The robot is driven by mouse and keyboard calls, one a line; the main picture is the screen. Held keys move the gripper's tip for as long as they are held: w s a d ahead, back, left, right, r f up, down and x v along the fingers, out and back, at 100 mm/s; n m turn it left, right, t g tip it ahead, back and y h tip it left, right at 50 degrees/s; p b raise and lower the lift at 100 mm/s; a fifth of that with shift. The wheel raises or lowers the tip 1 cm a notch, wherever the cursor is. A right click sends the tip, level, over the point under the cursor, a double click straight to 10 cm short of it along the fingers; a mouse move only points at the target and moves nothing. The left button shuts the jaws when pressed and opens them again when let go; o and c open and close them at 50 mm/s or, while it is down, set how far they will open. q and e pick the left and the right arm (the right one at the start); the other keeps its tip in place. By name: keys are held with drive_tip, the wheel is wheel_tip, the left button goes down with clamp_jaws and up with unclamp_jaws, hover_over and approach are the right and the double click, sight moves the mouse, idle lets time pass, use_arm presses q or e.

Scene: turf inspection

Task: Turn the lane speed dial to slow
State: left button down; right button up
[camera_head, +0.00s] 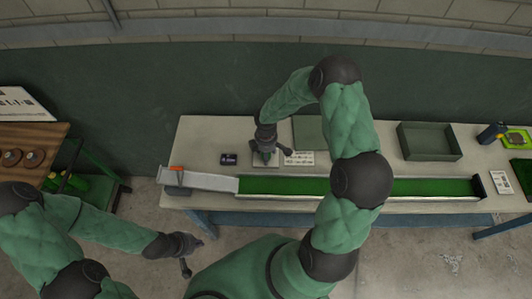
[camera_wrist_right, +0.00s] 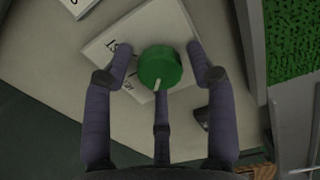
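The lane speed dial is a round green knob (camera_wrist_right: 160,66) on a pale plate (camera_wrist_right: 105,45) with dark lettering, partly hidden. A pale pointer mark on the knob points toward the bottom of the right wrist view. My right gripper (camera_wrist_right: 161,52) is open, with fingers on both sides of the knob and a third below it; small gaps show beside the knob. In the head view my right gripper (camera_head: 267,154) is over the plate and hides most of the dial. My left gripper (camera_head: 190,252) is open and empty, low and left, off the table's front edge.
A green turf lane (camera_head: 285,186) with a white ramp (camera_head: 205,181) runs along the table front. A small dark display (camera_head: 230,158) stands left of the dial, and a white card (camera_head: 300,158) right of it. A grey-green tray (camera_head: 430,142) sits further right.

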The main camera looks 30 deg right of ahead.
idle(0.3)
wheel_tip(320, 180, up, 12)
idle(0.5)
idle(0.5)
